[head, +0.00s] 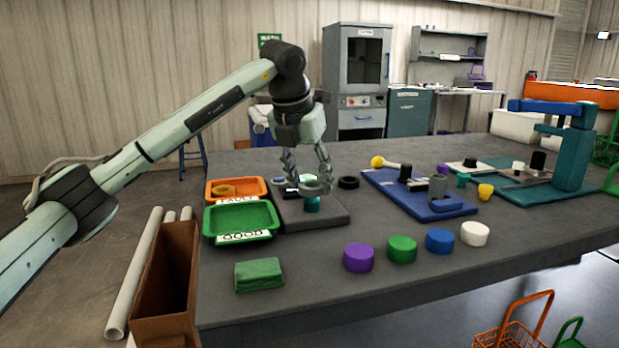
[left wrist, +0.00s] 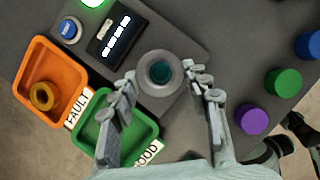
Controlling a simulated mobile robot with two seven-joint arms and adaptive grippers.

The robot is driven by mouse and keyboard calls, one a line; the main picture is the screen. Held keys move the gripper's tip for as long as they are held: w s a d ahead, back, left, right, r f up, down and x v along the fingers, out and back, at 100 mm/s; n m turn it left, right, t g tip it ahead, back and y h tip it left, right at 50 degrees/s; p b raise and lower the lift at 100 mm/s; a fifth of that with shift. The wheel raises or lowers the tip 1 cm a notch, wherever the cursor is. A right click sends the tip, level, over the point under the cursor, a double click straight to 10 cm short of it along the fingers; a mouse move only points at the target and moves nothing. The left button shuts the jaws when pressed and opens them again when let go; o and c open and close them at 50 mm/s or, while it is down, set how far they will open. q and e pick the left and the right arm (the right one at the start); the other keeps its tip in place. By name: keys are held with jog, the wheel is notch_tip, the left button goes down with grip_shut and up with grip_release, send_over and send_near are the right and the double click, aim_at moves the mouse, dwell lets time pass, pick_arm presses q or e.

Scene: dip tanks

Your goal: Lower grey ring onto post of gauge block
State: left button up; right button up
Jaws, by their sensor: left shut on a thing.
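My left gripper (head: 308,180) is shut on the grey ring (head: 316,187), with a finger on either side of it; the gripper also shows in the left wrist view (left wrist: 164,82). The ring is roughly level, above the dark grey gauge block (head: 333,216). The teal post (head: 312,205) of the block shows just below the ring. In the left wrist view the post (left wrist: 161,71) shows through the hole of the ring (left wrist: 145,72), near its middle. I cannot tell whether the post top is inside the hole. My right gripper is not in view.
An orange FAULT tray (head: 254,185) holds a brass ring (head: 224,190); a green GOOD tray (head: 270,217) looks empty. A black ring (head: 348,183) lies behind the block. Purple (head: 359,257), green, blue and white cylinders and a green block (head: 259,274) stand in front.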

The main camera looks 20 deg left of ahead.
pick_arm(q)
jog(key=shift+f+b, duration=0.5)
jog(key=shift+f, duration=0.25)
jog(key=o, duration=1.9)
jog(key=shift+r, duration=0.1)
jog(key=shift+r+p, duration=2.05)
jog(key=shift+r, duration=0.55)
notch_tip(320, 180, up, 3)
jog(key=shift+f, duration=0.15)
jog(key=shift+f, duration=0.15)
